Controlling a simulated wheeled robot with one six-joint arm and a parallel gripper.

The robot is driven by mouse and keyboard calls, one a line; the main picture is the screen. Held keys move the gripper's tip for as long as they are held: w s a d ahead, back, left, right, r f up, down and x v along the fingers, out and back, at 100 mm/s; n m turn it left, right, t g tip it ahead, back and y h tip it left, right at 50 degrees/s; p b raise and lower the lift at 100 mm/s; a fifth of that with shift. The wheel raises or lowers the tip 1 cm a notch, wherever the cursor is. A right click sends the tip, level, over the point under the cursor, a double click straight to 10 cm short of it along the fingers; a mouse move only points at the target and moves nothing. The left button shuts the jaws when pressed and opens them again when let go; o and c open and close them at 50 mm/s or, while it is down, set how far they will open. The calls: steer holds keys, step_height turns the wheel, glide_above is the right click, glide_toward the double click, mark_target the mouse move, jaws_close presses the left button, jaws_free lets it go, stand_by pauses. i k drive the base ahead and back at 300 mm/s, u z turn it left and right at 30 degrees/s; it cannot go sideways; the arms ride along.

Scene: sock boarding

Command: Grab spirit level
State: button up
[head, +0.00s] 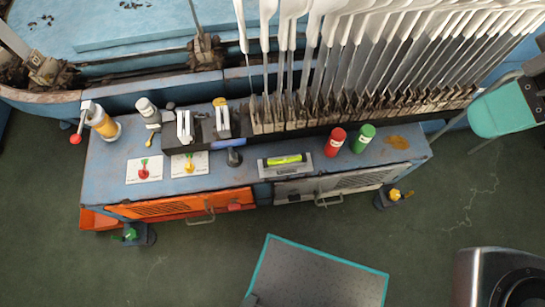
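The spirit level (286,161) lies flat on the blue machine top near its front edge, right of centre in the head view. It has a grey body with a bright yellow-green vial along it. Nothing covers it. My gripper is not in view.
A red can (335,142) and a green can (363,138) stand right of the level. A dark knob (234,157) is close on its left. White sock boards (380,60) rise behind. A grey mat (318,280) lies on the floor in front. A green stool (498,110) stands right.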

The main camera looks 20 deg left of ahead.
mark_target(301, 159)
steer(key=u, duration=0.9)
steer(key=k, duration=0.55)
steer(key=u, duration=1.35)
steer(key=i, duration=0.9)
steer(key=z, duration=1.9)
